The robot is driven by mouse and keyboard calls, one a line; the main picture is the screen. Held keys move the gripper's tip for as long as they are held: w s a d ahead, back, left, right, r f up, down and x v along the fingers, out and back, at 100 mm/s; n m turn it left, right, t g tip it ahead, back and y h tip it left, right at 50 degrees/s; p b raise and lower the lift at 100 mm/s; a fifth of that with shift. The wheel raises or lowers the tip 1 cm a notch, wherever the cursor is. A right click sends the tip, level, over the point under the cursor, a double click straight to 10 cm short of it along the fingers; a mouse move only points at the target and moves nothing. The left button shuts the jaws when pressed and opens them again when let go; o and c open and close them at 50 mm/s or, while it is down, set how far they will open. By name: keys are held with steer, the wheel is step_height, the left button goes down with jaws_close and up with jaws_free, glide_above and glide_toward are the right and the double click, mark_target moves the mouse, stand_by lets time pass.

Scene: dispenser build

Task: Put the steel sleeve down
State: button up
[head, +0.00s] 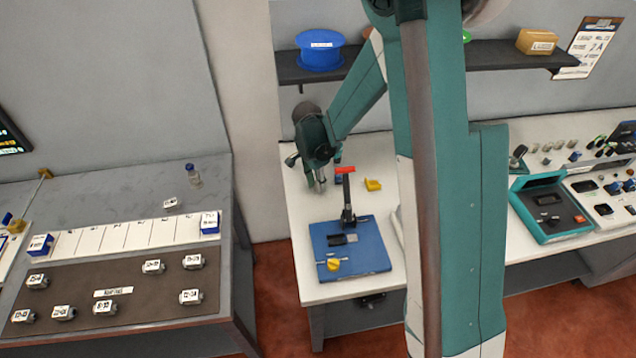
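My gripper (319,178) hangs over the back left of the white bench, pointing down, to the left of the red-topped lever press. A small grey, metallic-looking piece shows at its lower end. It could be the steel sleeve or the gripper's own fingertips; at this size I cannot tell which. I also cannot tell whether the fingers are closed on anything, or whether the grey piece touches the bench. No other steel sleeve can be made out clearly.
The lever press (347,200) stands on a blue base plate (372,258) with a yellow knob (333,265). A yellow piece (373,185) lies behind it. A teal device (548,205) stands right. The left desk holds a brown mat (130,290) with several labelled parts.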

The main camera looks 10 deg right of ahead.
steer(key=shift+o, duration=1)
steer(key=shift+r, duration=0.25)
step_height(320, 180, up, 12)
steer(key=a, duration=0.1)
steer(key=shift+s+a+p, duration=0.15)
steer(key=shift+s+p, duration=0.1)
steer(key=shift+p, duration=0.1)
steer(key=shift+f, duration=0.1)
